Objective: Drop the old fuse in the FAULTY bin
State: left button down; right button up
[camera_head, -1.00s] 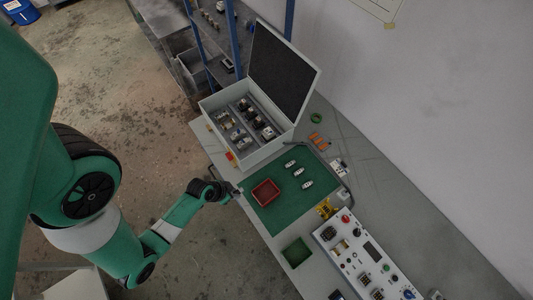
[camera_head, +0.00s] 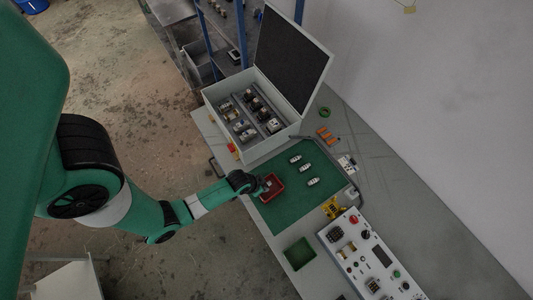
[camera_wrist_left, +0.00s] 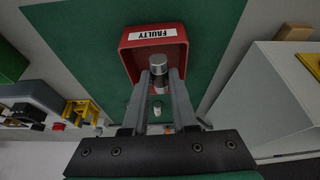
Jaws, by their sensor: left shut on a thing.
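The red FAULTY bin (camera_head: 278,189) sits on the green mat (camera_head: 305,205), near its left edge. In the left wrist view the bin (camera_wrist_left: 133,60) shows its white FAULTY label and its opening. My left gripper (camera_wrist_left: 160,80) is shut on the old fuse (camera_wrist_left: 158,64), a cylinder with a silver cap. The fuse overlaps the bin's opening in that view; its exact height above the bin cannot be told. In the head view my left gripper (camera_head: 263,187) is at the bin's left side, and the fuse is too small to make out. My right gripper is not in view.
Three pale fuses (camera_head: 300,171) lie on the mat right of the bin. An open cabinet (camera_head: 247,149) with components stands behind. A green bin (camera_head: 299,254) and a control panel (camera_head: 370,260) are toward the front. Orange items (camera_head: 325,135) lie at the back right.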

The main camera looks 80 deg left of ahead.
pick_arm(q)
jog(key=shift+w+f, duration=0.45)
jog(key=b+x, duration=0.3)
jog(key=shift+s+d+f, duration=0.1)
jog(key=shift+d+f, duration=0.05)
jog(key=shift+f, duration=0.55)
jog(key=shift+r, duration=0.15)
jog(key=c, duration=1.2)
grip_release()
jog(key=shift+f, duration=0.2)
jog(key=o, duration=0.5)
jog(key=shift+r, duration=0.1)
